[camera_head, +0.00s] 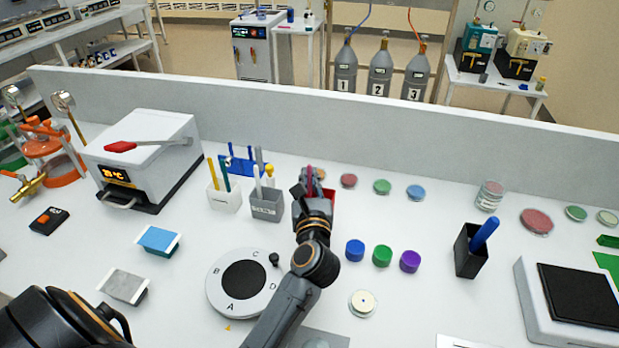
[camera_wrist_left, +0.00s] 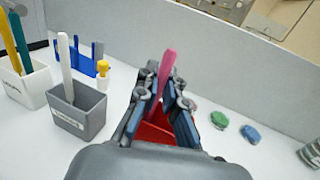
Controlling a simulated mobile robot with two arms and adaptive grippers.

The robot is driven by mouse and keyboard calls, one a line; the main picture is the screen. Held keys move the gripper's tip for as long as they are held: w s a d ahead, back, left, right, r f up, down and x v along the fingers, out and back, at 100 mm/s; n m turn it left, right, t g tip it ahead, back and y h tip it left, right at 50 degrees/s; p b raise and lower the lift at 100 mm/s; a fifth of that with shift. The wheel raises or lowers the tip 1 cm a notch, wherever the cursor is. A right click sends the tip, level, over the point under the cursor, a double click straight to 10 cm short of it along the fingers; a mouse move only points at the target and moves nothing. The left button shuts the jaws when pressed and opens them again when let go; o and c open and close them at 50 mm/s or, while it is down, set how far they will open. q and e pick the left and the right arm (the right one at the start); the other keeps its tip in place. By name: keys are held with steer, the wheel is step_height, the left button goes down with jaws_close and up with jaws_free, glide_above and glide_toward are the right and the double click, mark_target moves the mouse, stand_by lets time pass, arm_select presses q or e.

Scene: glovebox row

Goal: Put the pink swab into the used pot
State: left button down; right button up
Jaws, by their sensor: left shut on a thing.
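My left gripper (camera_head: 309,178) is shut on the pink swab (camera_wrist_left: 167,68), which stands nearly upright between the fingers, its upper part sticking out above them. In the head view, only a little of the swab (camera_head: 309,173) shows. The red pot (camera_head: 329,196) is right at the gripper, partly hidden behind the fingers and wrist. In the left wrist view, the red pot (camera_wrist_left: 152,133) shows between and below the fingers. The swab's lower end is hidden, so I cannot tell whether it is inside the pot. My right gripper is not in view.
A grey pot (camera_head: 266,207) with swabs and a white pot (camera_head: 224,197) stand just left of the gripper. A blue rack (camera_head: 241,165) is behind them. Coloured dishes and caps (camera_head: 382,255) lie to the right. A round dial plate (camera_head: 216,287) is in front.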

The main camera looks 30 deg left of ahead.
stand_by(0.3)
arm_select(q)
steer(key=c, duration=1.4)
jaws_free()
steer(key=shift+r, duration=0.15)
steer(key=shift+r+p, duration=4.4)
steer(key=shift+p, duration=0.1)
